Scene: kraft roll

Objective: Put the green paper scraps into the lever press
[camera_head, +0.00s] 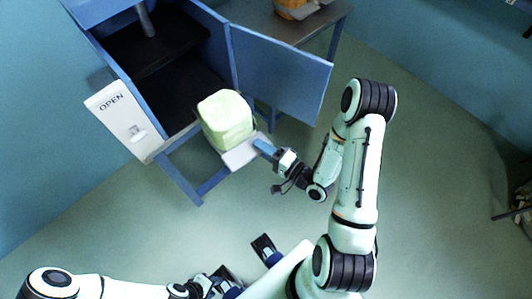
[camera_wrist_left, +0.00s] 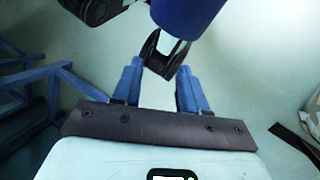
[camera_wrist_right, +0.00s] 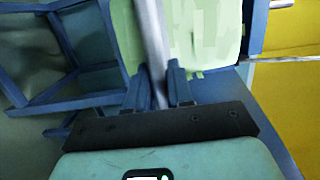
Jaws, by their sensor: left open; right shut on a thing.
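The green paper scraps (camera_head: 227,120) form a pale green, rounded block at the front opening of the blue lever press (camera_head: 188,172). The block also fills much of the upper right wrist view (camera_wrist_right: 205,35). A flat white piece (camera_head: 245,153) shows below the block, between it and my right gripper (camera_head: 264,147). My right gripper is shut on a pale, bar-like part (camera_wrist_right: 155,45), probably this piece seen edge-on. Whether the block rests on it or on the press, I cannot tell. My left gripper (camera_head: 246,264) is open and empty, low near the bottom, away from the press.
The press's blue door (camera_head: 280,72) stands open to the right of its dark chamber (camera_head: 180,85). A white panel marked OPEN (camera_head: 118,110) is on its left. A grey table (camera_head: 275,22) with an orange object (camera_head: 290,8) stands behind.

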